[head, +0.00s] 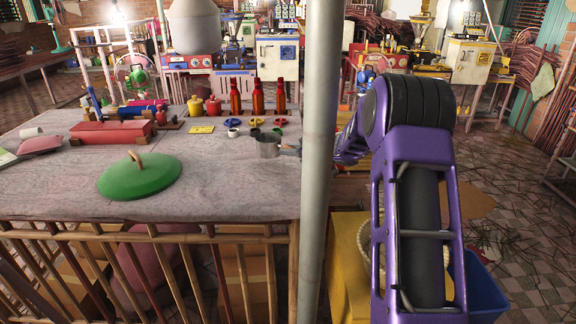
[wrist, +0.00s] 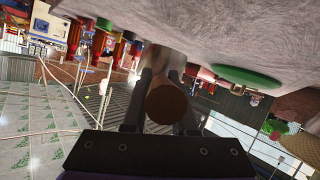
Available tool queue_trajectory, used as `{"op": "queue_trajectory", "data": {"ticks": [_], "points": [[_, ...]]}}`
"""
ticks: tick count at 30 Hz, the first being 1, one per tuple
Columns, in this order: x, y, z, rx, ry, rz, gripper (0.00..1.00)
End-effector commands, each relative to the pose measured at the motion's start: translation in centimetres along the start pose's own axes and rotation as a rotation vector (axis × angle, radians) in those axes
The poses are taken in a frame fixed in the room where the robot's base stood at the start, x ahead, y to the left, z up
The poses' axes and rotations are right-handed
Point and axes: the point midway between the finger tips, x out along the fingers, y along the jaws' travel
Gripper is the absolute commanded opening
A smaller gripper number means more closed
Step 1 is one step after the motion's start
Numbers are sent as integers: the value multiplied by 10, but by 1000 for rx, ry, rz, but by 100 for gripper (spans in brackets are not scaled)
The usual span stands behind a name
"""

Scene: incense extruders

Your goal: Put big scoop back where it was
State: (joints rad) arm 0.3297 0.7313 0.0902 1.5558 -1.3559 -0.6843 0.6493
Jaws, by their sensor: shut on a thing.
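The big scoop (head: 268,147), a grey metal cup, is at the right part of the cloth-covered table (head: 230,190) in the head view. I cannot tell whether it touches the cloth or hangs just above it. In the wrist view the round end of a brown handle (wrist: 167,104) sits between the dark fingers of my gripper (wrist: 168,88), which is shut on it. In the head view the grey pole hides most of my gripper.
A green lid (head: 140,178) lies left of the scoop. Small cups (head: 255,132), colored rings (head: 279,122) and red bottles (head: 258,98) stand behind it. The table's front middle is clear.

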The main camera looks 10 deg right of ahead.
Motion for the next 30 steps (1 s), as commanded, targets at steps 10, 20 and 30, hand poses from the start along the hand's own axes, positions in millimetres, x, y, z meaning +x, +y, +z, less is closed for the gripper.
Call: {"op": "queue_trajectory", "data": {"ticks": [10, 20, 30], "points": [[17, -10, 41, 1, 1, 0, 0], [18, -10, 43, 1, 0, 0, 0], [18, -11, 44, 1, -1, 0, 56]]}}
